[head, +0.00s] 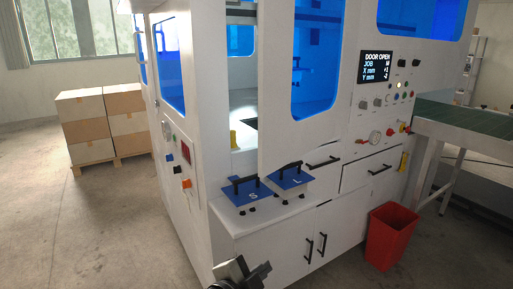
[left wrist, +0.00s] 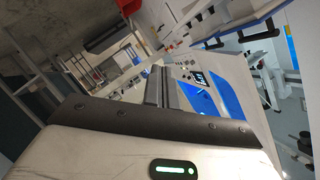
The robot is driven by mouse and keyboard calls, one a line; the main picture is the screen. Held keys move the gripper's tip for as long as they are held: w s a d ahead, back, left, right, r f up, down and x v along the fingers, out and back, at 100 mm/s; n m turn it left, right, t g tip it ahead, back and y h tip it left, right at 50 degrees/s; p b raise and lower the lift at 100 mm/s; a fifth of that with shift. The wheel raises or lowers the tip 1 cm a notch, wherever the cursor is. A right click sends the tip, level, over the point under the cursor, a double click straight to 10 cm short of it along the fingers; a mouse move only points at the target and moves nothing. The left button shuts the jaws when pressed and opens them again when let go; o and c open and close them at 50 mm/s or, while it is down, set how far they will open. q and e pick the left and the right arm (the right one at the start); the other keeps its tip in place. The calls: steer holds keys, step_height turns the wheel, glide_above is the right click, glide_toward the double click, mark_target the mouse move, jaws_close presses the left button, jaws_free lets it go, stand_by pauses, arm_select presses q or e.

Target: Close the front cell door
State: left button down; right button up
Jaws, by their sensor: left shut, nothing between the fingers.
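The front cell door (head: 272,110) is a white panel with a tall blue window. In the head view it stands partly open, with a gap along its left side that shows the cell's inside. The machine's display (head: 391,69) reads "DOOR OPEN". My left gripper (head: 254,272) is low at the bottom edge of the head view, in front of the lower cabinet and well below the door, touching nothing that I can see. Its shut, empty fingers also show in the left wrist view (left wrist: 160,86), where the machine appears tilted behind them. My right gripper is not in view.
Two blue plates with black handles, marked S (head: 251,193) and L (head: 290,178), rest on the ledge below the door. A red bin (head: 391,237) stands at the right, beside a conveyor (head: 455,118). Stacked boxes (head: 84,118) stand far left. The left floor is clear.

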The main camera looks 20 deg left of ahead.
mark_target(267, 149)
arm_select(q)
steer(key=w+a+r+m+t+y, duration=0.15)
steer(key=w+r+m, duration=0.3)
steer(key=r, duration=0.45)
steer(key=w+a+r+m+t+h, duration=0.1)
steer(key=w+a+r+m+t, duration=0.15)
steer(key=w+r, duration=0.5)
steer(key=shift+y, duration=0.25)
steer(key=w, duration=0.3)
steer(key=w+a+r+p, duration=0.1)
steer(key=w, duration=0.2)
steer(key=w+a+r+p, duration=0.1)
steer(key=w, duration=0.2)
steer(key=shift+w+a, duration=0.15)
steer(key=shift+w, duration=0.1)
steer(key=shift+w+a+f, duration=0.1)
steer(key=shift+w+a, duration=0.05)
steer(key=shift+a, duration=0.1)
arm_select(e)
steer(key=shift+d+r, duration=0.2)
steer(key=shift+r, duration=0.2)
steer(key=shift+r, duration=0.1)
